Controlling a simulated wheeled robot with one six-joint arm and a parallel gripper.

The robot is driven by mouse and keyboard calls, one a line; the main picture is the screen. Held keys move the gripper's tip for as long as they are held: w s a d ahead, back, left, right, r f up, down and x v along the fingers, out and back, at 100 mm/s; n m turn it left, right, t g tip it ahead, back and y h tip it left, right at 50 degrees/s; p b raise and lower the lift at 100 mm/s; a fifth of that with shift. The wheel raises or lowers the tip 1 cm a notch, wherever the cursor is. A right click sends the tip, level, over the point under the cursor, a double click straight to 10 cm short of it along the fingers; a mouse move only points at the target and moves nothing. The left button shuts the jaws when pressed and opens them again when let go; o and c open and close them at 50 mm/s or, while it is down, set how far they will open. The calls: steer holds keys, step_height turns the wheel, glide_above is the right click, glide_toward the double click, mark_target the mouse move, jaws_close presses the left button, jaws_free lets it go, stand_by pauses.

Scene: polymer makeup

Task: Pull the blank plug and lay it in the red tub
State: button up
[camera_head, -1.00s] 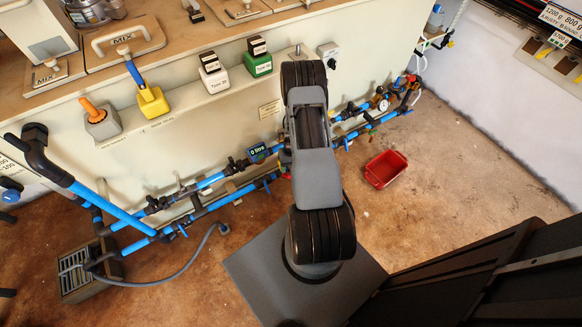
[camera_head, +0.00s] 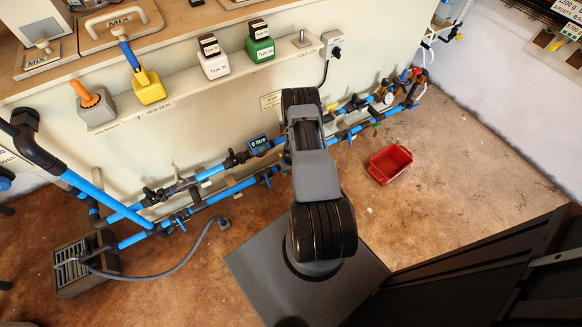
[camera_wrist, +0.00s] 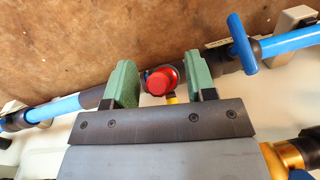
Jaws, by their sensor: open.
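A round red plug (camera_wrist: 161,81) shows in the wrist view, on the blue and dark pipe line. I take it for the blank plug. My gripper (camera_wrist: 162,77) is open, with one green-padded jaw on each side of the plug. In the head view my arm hides the gripper and the plug. The red tub (camera_head: 390,165) sits on the floor to the right of my arm and looks empty.
Blue pipes (camera_head: 210,190) run low along the bench front. A blue-handled valve (camera_wrist: 243,44) is close to the right jaw. A grey grated box (camera_head: 72,268) with a hose stands at the left. The floor around the tub is clear. A dark panel (camera_head: 470,275) is at lower right.

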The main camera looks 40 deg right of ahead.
steer(key=shift+a+f, duration=0.1)
steer(key=shift+f, duration=0.8)
jaws_close()
